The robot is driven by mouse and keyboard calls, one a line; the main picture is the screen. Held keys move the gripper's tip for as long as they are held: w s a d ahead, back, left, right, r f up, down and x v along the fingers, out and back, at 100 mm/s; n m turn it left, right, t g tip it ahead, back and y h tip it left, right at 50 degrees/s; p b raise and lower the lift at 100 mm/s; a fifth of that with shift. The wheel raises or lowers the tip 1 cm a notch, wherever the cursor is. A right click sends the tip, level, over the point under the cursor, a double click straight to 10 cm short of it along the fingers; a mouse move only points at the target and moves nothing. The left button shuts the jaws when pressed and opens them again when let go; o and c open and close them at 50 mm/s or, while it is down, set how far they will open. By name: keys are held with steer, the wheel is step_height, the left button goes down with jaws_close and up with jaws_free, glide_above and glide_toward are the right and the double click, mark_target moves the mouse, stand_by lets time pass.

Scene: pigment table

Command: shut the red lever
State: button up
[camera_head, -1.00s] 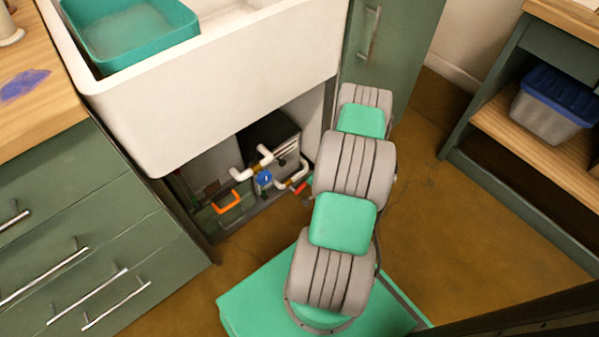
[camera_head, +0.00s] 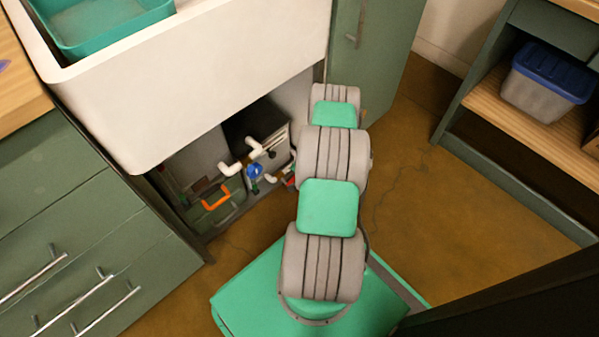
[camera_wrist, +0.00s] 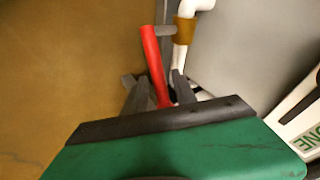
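The red lever (camera_wrist: 155,62) shows in the wrist view as a long red bar, slightly tilted, its near end toward my gripper. My gripper (camera_wrist: 154,85) is open, its two dark fingers apart on either side of the lever's near end. Whether either finger touches the lever I cannot tell. In the head view a small bit of the red lever (camera_head: 291,179) shows under the sink, beside my arm. My gripper is hidden behind my arm there.
White pipes with a blue valve handle (camera_head: 255,171) and an orange handle (camera_head: 215,197) are left of the lever. The white sink (camera_head: 200,90) overhangs them. A green cabinet door (camera_head: 370,60) stands behind my arm. Brown floor (camera_head: 440,220) is open to the right.

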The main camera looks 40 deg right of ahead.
jaws_close()
stand_by(1.2)
